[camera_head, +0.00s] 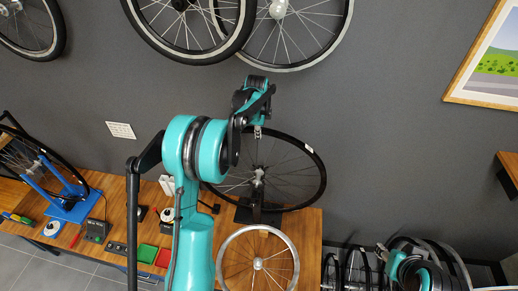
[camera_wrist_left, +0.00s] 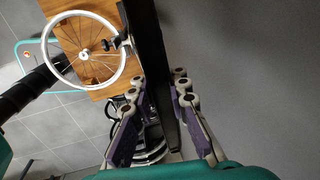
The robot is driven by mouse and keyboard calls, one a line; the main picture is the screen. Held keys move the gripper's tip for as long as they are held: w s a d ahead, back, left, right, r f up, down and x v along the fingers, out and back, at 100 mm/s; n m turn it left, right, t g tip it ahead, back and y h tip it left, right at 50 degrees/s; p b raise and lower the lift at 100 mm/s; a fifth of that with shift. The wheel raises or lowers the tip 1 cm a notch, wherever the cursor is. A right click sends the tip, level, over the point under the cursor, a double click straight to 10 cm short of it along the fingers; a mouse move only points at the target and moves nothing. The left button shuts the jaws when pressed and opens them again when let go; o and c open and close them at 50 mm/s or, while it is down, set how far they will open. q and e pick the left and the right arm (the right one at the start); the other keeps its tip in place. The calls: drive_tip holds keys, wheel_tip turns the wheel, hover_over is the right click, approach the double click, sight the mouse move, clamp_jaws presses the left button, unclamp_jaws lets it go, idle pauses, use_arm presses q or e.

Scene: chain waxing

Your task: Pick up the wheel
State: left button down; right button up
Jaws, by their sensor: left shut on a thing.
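The black-rimmed wheel (camera_head: 319,163) stands upright at the right end of the wooden workbench, its hub and spokes facing me in the head view. Its lower part is by a dark stand (camera_head: 243,214); whether it touches the stand I cannot tell. My left gripper (camera_head: 257,132) is shut on the top of its rim. In the left wrist view the rim (camera_wrist_left: 155,70) is a dark strip, seen nearly edge-on, running between the purple-padded fingers of my left gripper (camera_wrist_left: 163,90). A teal part of my right arm (camera_head: 400,265) shows at the lower right; its gripper's state is unclear.
A silver-rimmed wheel (camera_head: 222,258) stands at the workbench (camera_head: 308,232) front. It also shows in the left wrist view (camera_wrist_left: 44,52). Tools and a blue stand (camera_head: 70,208) are on the left. Wheels (camera_head: 350,18) hang on the wall above. More wheels (camera_head: 455,262) stand at lower right.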

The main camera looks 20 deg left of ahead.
use_arm(q)
drive_tip(key=shift+r+p, duration=0.35)
drive_tip(key=shift+r, duration=0.05)
wheel_tip(320, 180, up, 33)
drive_tip(key=p, duration=0.5)
drive_tip(key=shift+p, duration=0.35)
drive_tip(key=shift+r, duration=0.1)
